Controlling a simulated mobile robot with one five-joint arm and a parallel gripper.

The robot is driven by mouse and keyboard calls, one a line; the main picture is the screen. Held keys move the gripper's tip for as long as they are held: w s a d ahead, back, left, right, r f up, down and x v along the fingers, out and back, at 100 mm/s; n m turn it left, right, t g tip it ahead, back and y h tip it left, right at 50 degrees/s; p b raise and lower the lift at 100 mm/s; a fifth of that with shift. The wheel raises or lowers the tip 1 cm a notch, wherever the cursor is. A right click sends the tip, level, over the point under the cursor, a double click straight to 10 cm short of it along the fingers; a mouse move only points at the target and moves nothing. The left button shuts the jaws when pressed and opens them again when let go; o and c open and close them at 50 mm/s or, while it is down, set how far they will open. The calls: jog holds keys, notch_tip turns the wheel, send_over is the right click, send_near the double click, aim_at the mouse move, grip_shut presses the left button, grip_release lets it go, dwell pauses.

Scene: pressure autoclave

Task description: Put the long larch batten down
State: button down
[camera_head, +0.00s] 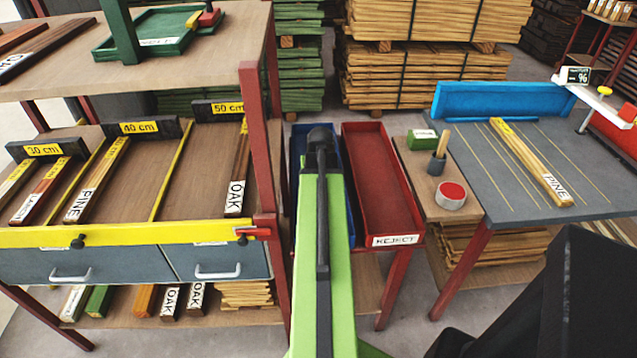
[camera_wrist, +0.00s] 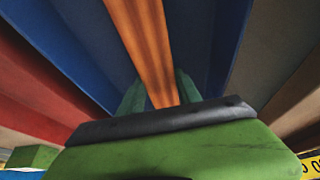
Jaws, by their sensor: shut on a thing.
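An orange-brown batten (camera_wrist: 145,45) runs up the wrist view between the two green fingers of my gripper (camera_wrist: 160,90). My gripper is shut on it. No label shows on the part I see. The blue tray (camera_wrist: 215,45) lies behind the batten and the fingers; I cannot tell whether the batten touches its floor. In the head view my green arm reaches over the blue tray (camera_head: 348,200) and hides most of it, along with the fingers and the batten.
A red REJECT tray (camera_head: 378,165) stands right of the blue tray. Left is a rack with 30, 40 and 50 cm bays (camera_head: 140,127) and a red post (camera_head: 262,130). Right is a grey table (camera_head: 590,190) with a PINE batten (camera_head: 530,160), beside a cup and a red-topped tin (camera_head: 451,195).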

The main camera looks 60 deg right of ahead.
jog(key=shift+f, duration=0.2)
jog(key=c, duration=0.8)
grip_release()
jog(key=shift+r, duration=0.1)
jog(key=shift+c, duration=0.2)
jog(key=shift+r, duration=0.1)
jog(key=p+v, duration=1.1)
jog(key=v, duration=0.1)
